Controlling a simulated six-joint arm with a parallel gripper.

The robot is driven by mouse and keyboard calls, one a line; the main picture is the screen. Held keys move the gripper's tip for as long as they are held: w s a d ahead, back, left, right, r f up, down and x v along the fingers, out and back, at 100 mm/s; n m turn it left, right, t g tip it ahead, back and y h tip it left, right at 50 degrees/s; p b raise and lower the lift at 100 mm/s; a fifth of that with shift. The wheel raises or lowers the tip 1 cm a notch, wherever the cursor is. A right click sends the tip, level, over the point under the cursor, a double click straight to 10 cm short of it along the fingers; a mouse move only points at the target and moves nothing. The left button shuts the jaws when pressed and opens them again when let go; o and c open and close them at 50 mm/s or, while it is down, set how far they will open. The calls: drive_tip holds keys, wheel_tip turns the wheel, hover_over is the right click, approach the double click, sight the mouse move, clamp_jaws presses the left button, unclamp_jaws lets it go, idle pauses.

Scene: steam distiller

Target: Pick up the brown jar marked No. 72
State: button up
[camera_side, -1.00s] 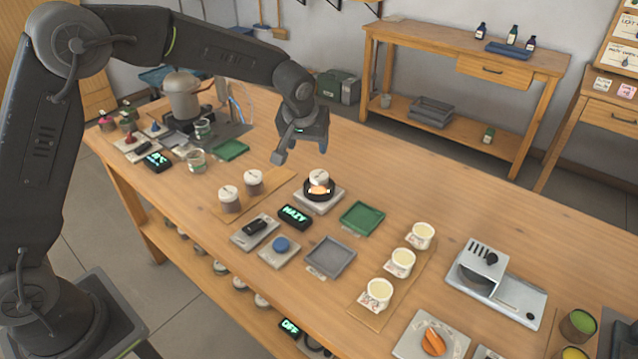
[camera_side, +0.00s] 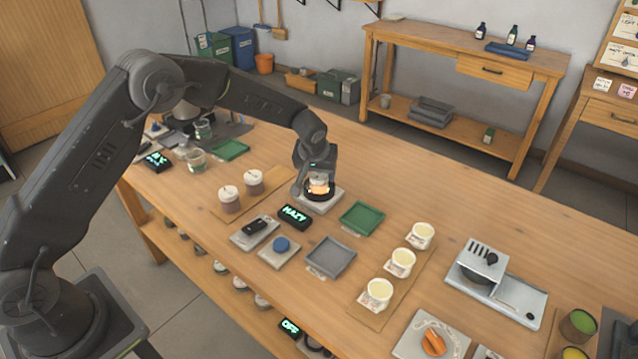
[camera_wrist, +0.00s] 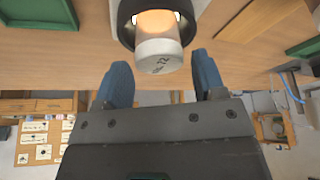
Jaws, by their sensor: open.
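The jar (camera_wrist: 160,60) shows in the wrist view at the top centre, with a white end that carries a partly legible mark ending in 72. Its other end glows orange inside a dark ring (camera_wrist: 126,22). In the side view the glowing jar (camera_side: 319,187) stands in the dark round holder on a pale square base (camera_side: 326,203). My gripper (camera_wrist: 160,78) is open, with its two blue fingers on either side of the space just short of the jar's marked end. In the side view my gripper (camera_side: 312,178) is right over the jar and partly hides it.
A lit display (camera_side: 295,216) stands just in front of the base. A green tray (camera_side: 362,217) lies to the right and a grey tray (camera_side: 330,257) in front. Two lidded jars (camera_side: 241,190) stand on a board to the left. Bare tabletop lies behind the base.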

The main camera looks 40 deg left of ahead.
drive_tip(key=shift+x, duration=1.3)
drive_tip(key=shift+c, duration=0.5)
